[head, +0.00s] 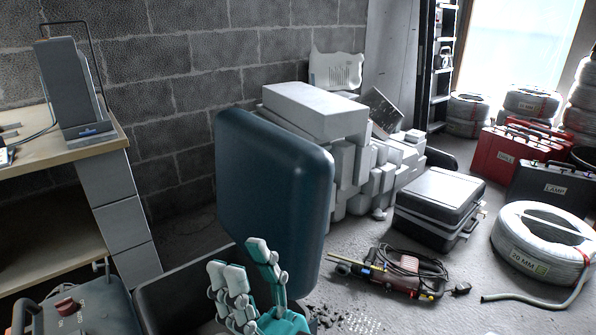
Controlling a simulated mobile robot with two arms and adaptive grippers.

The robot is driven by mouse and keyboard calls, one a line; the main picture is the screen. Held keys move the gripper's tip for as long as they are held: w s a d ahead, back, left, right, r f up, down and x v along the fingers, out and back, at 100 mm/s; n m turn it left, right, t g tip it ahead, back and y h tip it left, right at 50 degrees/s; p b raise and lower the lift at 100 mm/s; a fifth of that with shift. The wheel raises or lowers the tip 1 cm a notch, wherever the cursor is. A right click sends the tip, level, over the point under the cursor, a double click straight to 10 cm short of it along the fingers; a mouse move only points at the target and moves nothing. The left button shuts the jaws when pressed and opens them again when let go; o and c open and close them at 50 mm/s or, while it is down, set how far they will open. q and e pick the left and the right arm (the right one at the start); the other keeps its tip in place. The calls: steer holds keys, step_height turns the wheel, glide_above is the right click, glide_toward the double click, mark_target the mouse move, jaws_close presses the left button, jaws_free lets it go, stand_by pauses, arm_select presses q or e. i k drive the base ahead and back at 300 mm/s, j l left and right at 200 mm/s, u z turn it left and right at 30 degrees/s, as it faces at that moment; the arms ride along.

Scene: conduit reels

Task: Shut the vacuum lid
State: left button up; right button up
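The vacuum lid (272,175) is a large dark blue panel with rounded corners. It stands open, nearly upright, in the middle of the head view. Below it on the left is a dark open-topped box (180,295), which looks like the vacuum's body; its lower part is cut off by the frame. My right gripper (244,264), teal with pale finger pads, is in front of the lid's lower part. Its fingers point up and are spread apart, with nothing between them. I cannot tell whether it touches the lid. My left gripper is not in view.
A grey unit with a red knob (67,305) is at the lower left, below a wooden workbench (112,133). White blocks (315,108) are stacked behind the lid. A power tool (400,272), a black case (438,200) and a conduit reel (540,245) lie on the right floor.

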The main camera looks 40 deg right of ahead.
mark_target(274, 185)
steer(key=l+u, duration=0.1)
steer(key=l, duration=0.6)
steer(key=l+u, duration=0.15)
steer(key=l, duration=0.55)
steer(key=k+l+u, duration=0.1)
steer(key=l, duration=0.55)
steer(key=l+u, duration=0.1)
steer(key=l, duration=0.6)
steer(key=l+u, duration=0.2)
steer(key=u, duration=0.15)
steer(key=l+u, duration=0.15)
steer(key=u, duration=0.15)
